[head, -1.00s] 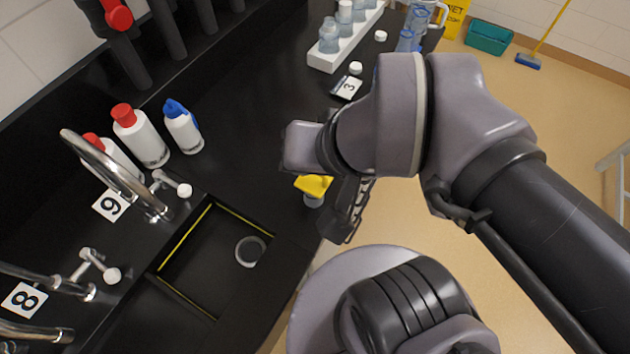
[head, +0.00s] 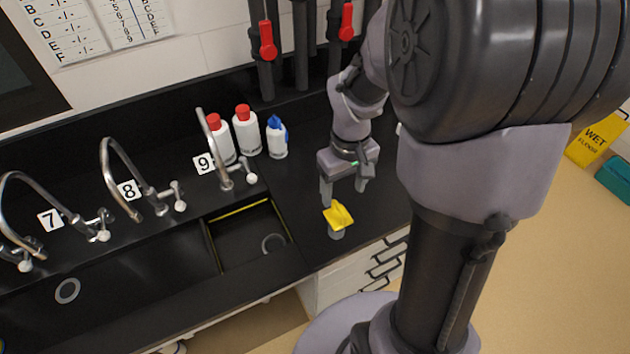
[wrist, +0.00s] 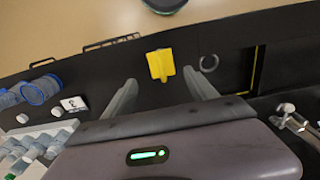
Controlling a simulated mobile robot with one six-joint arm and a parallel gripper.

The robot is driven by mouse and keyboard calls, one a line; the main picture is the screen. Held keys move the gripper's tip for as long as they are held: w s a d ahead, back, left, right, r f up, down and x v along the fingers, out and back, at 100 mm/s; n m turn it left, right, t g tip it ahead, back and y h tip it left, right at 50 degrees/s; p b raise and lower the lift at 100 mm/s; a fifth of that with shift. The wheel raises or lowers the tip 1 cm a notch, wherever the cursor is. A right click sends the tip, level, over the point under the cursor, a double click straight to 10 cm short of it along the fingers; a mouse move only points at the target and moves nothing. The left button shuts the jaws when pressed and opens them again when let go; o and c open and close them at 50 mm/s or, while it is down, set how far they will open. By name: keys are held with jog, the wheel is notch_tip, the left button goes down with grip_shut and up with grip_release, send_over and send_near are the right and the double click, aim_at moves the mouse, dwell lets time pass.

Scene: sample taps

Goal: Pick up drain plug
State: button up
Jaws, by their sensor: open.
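The drain plug (head: 338,216) appears to be the piece with a yellow top and a grey round part beneath it. It is on the black counter near the front edge, just right of sink 9. In the wrist view the yellow top (wrist: 160,66) lies ahead of the fingers, in line with the gap between them. My gripper (head: 344,193) is open and empty, behind the plug and pointing down. In the wrist view its two fingers (wrist: 160,80) are spread apart. No contact with the plug is visible.
Sink 9 (head: 212,243) has a yellow-marked rim and a grey drain ring (wrist: 208,63). White bottles (head: 246,133) and curved taps (head: 121,178) stand along the back. In the wrist view, blue-topped containers (wrist: 42,90) and a white rack (wrist: 45,135) are at the left.

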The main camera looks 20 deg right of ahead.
aim_at(338, 216)
notch_tip(338, 216, down, 7)
jog(key=shift+d+f+b, duration=0.1)
jog(key=shift+f+b, duration=0.05)
jog(key=shift+b, duration=0.8)
jog(key=f, duration=0.2)
jog(key=f+b, duration=0.1)
jog(key=f, duration=0.1)
jog(key=f+b, duration=0.1)
jog(key=f, duration=0.1)
jog(key=shift+w+a, duration=0.2)
jog(key=shift+w, duration=0.15)
jog(key=shift+r, duration=0.15)
grip_shut()
jog(key=shift+r, duration=0.1)
